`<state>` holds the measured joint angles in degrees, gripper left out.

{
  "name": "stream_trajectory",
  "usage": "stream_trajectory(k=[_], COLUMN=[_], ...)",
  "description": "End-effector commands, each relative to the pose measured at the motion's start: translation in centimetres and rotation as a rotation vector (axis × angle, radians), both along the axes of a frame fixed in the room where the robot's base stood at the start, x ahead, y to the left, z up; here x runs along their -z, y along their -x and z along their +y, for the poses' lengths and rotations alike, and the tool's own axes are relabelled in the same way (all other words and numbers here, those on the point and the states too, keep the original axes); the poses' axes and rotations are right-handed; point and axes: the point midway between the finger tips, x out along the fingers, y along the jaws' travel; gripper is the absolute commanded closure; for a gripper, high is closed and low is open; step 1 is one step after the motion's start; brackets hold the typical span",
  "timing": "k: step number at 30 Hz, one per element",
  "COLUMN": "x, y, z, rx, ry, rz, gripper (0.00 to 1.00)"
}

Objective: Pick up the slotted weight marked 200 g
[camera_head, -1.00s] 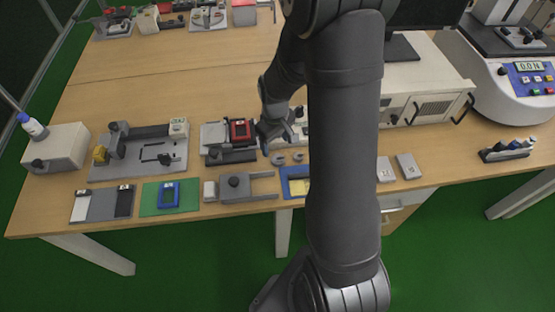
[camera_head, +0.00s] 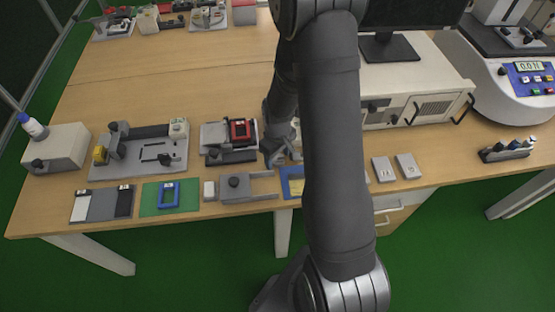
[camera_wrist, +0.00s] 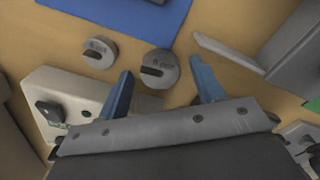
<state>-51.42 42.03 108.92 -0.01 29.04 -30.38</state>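Two grey slotted weights lie on the wooden table in the wrist view. The smaller weight (camera_wrist: 100,52) is left of my gripper. The larger weight (camera_wrist: 160,68) is in front of my gripper (camera_wrist: 160,70), lined up with the gap between its two blue-grey fingers. Both weights carry upside-down markings too small to read surely; the larger one's may be 200 g. My gripper is open with nothing held. In the head view my gripper (camera_head: 279,156) is low over the table, and it and the arm hide the weights.
A blue mat (camera_wrist: 135,15) lies beyond the weights. A pale block with a black knob (camera_wrist: 60,105) is close by the left finger, and a grey metal fixture (camera_wrist: 285,60) is on the right. In the head view a white cabinet (camera_head: 430,75) stands right of the arm.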

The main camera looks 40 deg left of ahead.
Motion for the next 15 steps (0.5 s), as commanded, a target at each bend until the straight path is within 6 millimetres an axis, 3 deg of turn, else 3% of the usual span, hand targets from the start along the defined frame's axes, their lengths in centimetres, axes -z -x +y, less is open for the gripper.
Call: stream_trajectory(k=[1,7,15], x=[-0.01,-0.02,-0.13], y=[0.0,0.0,-0.01], z=[0.0,0.0,0.02], rx=[0.0,0.0,0.0], ry=[0.0,0.0,0.0], rz=[0.0,0.0,0.0], gripper=[0.5,0.88,0.88])
